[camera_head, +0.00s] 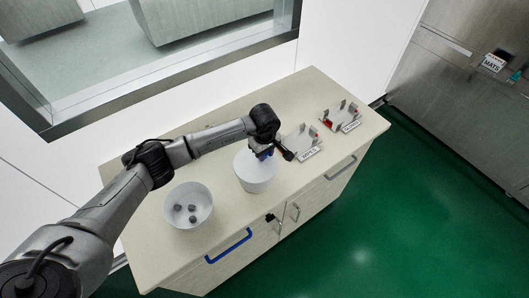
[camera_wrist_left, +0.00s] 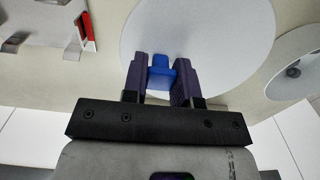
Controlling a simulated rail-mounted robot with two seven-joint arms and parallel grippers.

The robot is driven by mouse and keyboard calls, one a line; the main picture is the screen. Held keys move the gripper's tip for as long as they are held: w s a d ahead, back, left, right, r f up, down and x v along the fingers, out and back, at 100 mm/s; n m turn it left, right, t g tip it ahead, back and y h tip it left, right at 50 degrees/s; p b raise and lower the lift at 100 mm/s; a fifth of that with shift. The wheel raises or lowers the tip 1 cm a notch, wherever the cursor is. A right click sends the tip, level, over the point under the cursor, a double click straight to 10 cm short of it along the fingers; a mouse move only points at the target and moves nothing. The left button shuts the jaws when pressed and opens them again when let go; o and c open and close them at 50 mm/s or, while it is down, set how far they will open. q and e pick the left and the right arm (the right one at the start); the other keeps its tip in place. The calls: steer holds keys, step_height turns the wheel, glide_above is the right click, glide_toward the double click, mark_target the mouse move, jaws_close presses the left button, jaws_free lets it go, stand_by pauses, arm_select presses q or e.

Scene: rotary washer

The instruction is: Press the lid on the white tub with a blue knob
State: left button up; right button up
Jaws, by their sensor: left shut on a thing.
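The white tub (camera_head: 256,183) stands upright near the middle of the counter in the head view. Its round white lid (camera_wrist_left: 232,38) fills much of the top of the left wrist view and lies over the tub's mouth. Whether the rim is fully seated cannot be told. The blue knob (camera_wrist_left: 160,72) stands up from the lid. My left gripper (camera_wrist_left: 161,76) is shut on the knob, with one dark purple finger on each side. In the head view my left gripper (camera_head: 263,154) is over the tub, and the wrist hides part of the lid. My right gripper is in neither view.
An open white bowl (camera_head: 206,215) holding a few dark stones (camera_head: 192,208) stands left of the tub. Two labelled racks (camera_head: 303,143) (camera_head: 344,116) stand to the right, the farther with a red item (camera_head: 328,124). The counter's (camera_head: 310,82) back strip is clear.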

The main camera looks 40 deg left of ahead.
arm_select(q)
steer(key=o, duration=1)
step_height(320, 180, up, 14)
steer(key=shift+f+b, duration=0.1)
steer(key=shift+b, duration=0.9)
